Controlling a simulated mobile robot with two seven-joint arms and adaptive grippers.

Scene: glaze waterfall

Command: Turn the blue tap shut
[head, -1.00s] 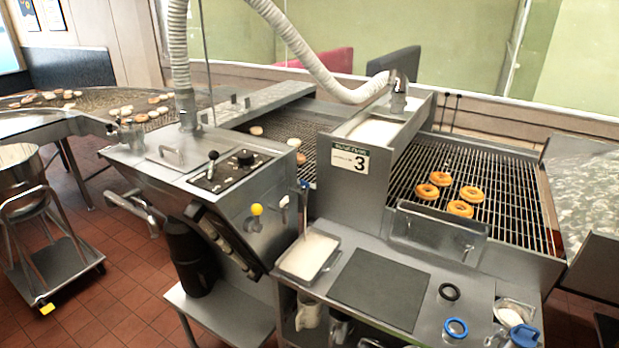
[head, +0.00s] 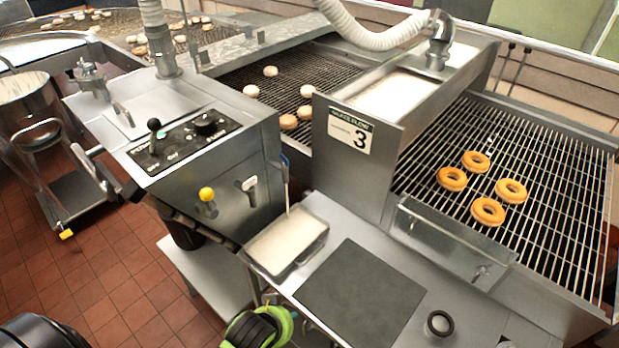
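A thin stick with a blue top (head: 285,166) stands at the control cabinet's right side, its lower end in the white-filled tray (head: 287,246). I cannot tell whether the blue top is a tap handle. On the cabinet's front are a yellow knob (head: 207,194) and a pale T-shaped handle (head: 247,184). A black and green part (head: 258,328), apparently my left gripper, shows at the bottom edge below the tray, apart from these handles. Its fingertips are not clear. My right gripper is not in view.
The steel cabinet (head: 245,135) has a black switch panel on top. A dark mat (head: 362,298) and a black ring (head: 440,323) lie on the bench. Doughnuts sit on the wire rack (head: 560,170) at right. A pot (head: 28,105) on a cart stands at left.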

